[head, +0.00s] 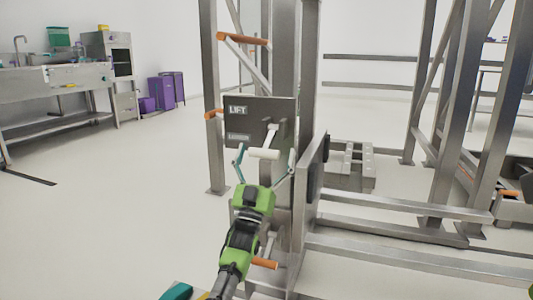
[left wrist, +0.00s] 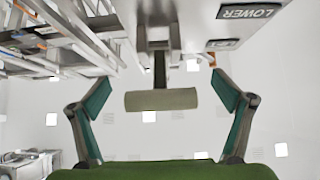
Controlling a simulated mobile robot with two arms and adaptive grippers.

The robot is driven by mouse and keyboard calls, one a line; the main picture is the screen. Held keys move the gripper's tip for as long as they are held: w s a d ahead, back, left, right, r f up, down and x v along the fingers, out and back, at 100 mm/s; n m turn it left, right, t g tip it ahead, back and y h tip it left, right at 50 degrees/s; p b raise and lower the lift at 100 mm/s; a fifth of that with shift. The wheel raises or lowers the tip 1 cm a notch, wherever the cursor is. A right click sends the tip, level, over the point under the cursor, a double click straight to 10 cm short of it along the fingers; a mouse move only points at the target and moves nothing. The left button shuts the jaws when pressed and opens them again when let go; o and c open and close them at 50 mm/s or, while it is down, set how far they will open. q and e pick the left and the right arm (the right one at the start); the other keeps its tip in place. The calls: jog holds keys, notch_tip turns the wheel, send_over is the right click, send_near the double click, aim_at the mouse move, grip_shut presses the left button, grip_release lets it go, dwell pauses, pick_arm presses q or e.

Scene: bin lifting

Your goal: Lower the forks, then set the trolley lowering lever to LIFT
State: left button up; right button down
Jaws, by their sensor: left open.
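The lever's white cylindrical handle (head: 263,154) sticks out on a metal shaft in front of the dark control panel (head: 272,112). The panel carries a LIFT label (head: 238,110) and a LOWER label (head: 238,138) below it. The handle is close to LOWER height. My green left gripper (head: 265,160) is open, its teal fingers on either side of the handle. In the left wrist view the handle (left wrist: 160,99) lies between the open fingers with gaps both sides; the LOWER label (left wrist: 248,11) shows upside down. I cannot clearly tell the forks from the other steel bars.
Steel posts (head: 310,70) and low rails (head: 400,205) stand around and right of the panel. Orange grips (head: 243,38) show on the frame. A grey block (head: 350,170) lies behind. A bench (head: 60,80) and purple bins (head: 160,92) are far left.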

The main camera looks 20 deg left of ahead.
pick_arm(q)
jog(key=v, duration=1.2)
dwell(0.4)
